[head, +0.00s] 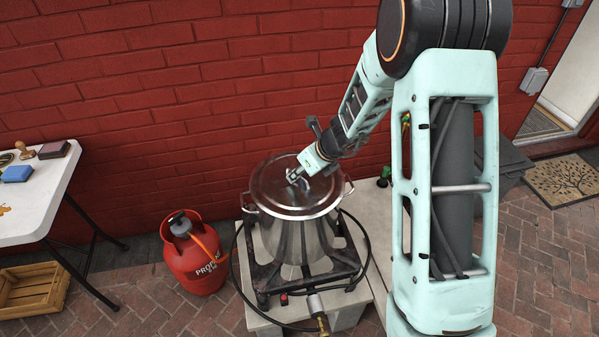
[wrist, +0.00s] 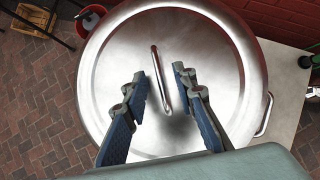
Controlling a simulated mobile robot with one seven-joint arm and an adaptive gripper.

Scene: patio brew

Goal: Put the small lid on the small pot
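A steel pot (head: 300,236) stands on a black burner stand in the head view; it is the only pot in view. A round steel lid (head: 272,190) lies over the pot's mouth and looks about level; I cannot tell if it is fully seated. The lid (wrist: 115,60) fills most of the wrist view, with its bar handle (wrist: 157,62) near the middle. My gripper (head: 301,175) is just above the lid. In the wrist view my gripper (wrist: 162,78) is open, with a finger on each side of the handle and visible gaps to both.
The burner stand (head: 262,285) rests on a pale slab by the red brick wall. A red gas bottle (head: 197,262) stands to the left, with a hose running to the burner. A white table (head: 35,205) and wooden crate (head: 30,290) are at far left.

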